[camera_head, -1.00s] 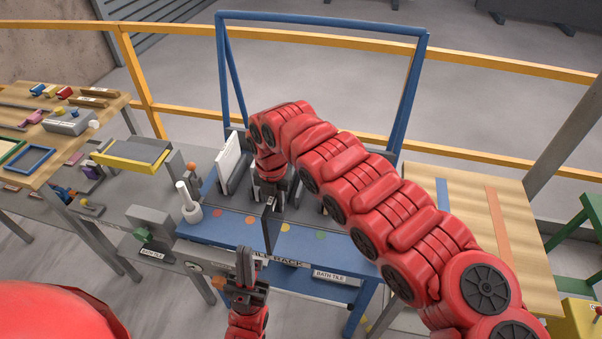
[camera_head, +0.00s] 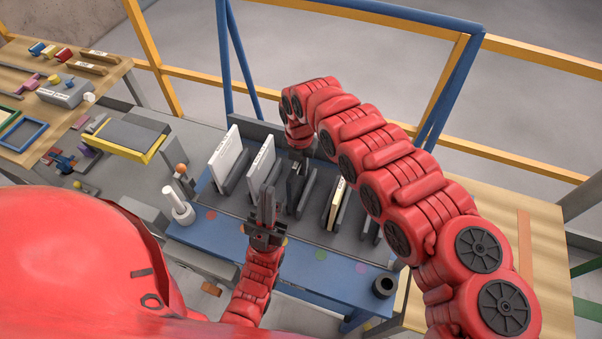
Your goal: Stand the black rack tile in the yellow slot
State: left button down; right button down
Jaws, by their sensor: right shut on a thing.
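The black rack tile (camera_head: 294,190) is a thin dark plate, upright in the middle part of the rack. My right gripper (camera_head: 298,165) is shut on its upper part from above. The tile is between dark dividers, but I cannot tell whether its lower edge is seated in a slot. The rack (camera_head: 232,225) is blue, with coloured dots along its front rail. A yellow-orange dot (camera_head: 284,241) lies in front of the black tile, partly hidden by my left gripper. My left gripper (camera_head: 268,190) points up in front of the rack, apart from the tile; its jaw gap is unclear.
Two white tiles (camera_head: 226,157) (camera_head: 261,163) stand in the rack to the left, and a cream tile (camera_head: 336,204) to the right. A white peg (camera_head: 177,205) stands at the rack's left end, a black cup (camera_head: 384,286) at its right. A yellow-edged tray (camera_head: 125,150) lies left.

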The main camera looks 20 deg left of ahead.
aim_at(300, 176)
jog(key=shift+f, duration=0.3)
notch_tip(300, 176, down, 3)
jog(key=shift+f+p, duration=0.2)
jog(key=shift+p, duration=0.25)
jog(key=shift+f, duration=0.25)
jog(key=shift+w+f, duration=0.1)
jog(key=c, duration=0.8)
grip_release()
jog(key=shift+c, duration=0.2)
